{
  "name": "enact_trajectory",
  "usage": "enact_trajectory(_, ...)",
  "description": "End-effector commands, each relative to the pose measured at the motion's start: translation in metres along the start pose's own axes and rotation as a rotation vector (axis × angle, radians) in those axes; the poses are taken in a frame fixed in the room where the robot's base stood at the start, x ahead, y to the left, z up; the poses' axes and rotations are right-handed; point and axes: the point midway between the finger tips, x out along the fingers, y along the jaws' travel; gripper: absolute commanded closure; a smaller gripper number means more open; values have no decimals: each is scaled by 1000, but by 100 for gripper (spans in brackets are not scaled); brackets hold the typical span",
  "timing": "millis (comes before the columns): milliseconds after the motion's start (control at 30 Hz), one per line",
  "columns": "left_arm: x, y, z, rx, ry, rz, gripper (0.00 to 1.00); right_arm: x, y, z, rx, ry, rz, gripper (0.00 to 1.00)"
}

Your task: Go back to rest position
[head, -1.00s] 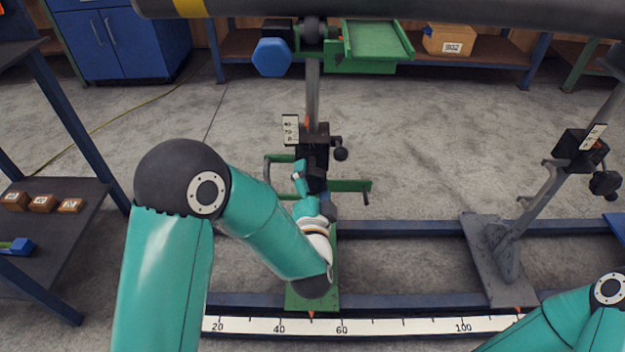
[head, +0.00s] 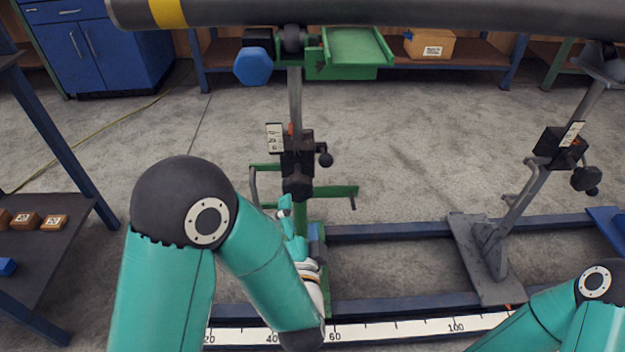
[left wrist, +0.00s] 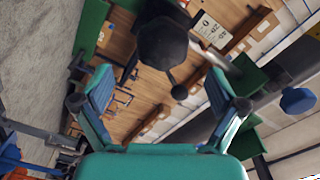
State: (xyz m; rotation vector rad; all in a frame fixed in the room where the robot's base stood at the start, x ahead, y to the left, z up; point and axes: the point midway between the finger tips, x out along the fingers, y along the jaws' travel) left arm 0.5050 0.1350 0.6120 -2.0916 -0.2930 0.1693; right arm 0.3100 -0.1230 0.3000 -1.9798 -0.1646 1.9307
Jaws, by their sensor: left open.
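My left gripper (head: 285,208) is just below the black clamp block (head: 297,150) of the green-based pipe stand, partly hidden by its own arm. In the left wrist view my left gripper (left wrist: 158,76) shows two open fingers with nothing held between them. A dark knob (left wrist: 163,44) of the stand appears beyond and between the fingertips; I cannot tell whether they touch. My right arm (head: 565,315) enters at the lower right, and its gripper is out of view.
A grey pipe (head: 380,12) spans the top over the stands. A second grey stand (head: 487,260) is at right on the blue rails. A scale strip (head: 385,329) runs along the front. A dark side table (head: 60,245) with wooden blocks stands at left.

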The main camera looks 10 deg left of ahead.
Motion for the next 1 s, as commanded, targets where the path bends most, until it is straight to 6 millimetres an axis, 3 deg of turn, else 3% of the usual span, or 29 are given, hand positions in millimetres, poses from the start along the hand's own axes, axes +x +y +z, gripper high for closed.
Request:
enact_trajectory(167,1,0,3,1,-7,-1,4,0,0,0,0,0,0,100)
enact_trajectory(267,7,-1,19,8,-45,-5,4,0,0,0,0,0,0,100)
enact_trajectory(367,16,2,56,28,-126,-3,4,0,0,0,0,0,0,100)
enact_trajectory(433,22,10,93,45,-196,16,4,0,0,0,0,0,0,100)
enact_trajectory(567,22,67,160,-57,-313,231,4,0,0,0,0,0,0,100)
enact_trajectory(700,-16,152,205,-370,-479,563,4,0,0,0,0,0,0,100)
enact_trajectory(800,-58,198,213,-580,-625,777,4,0,0,0,0,0,0,100)
enact_trajectory(900,-98,226,209,-727,-767,941,4,0,0,0,0,0,0,100)
enact_trajectory(1000,-134,241,200,-818,-905,1066,4,0,0,0,0,0,0,100)
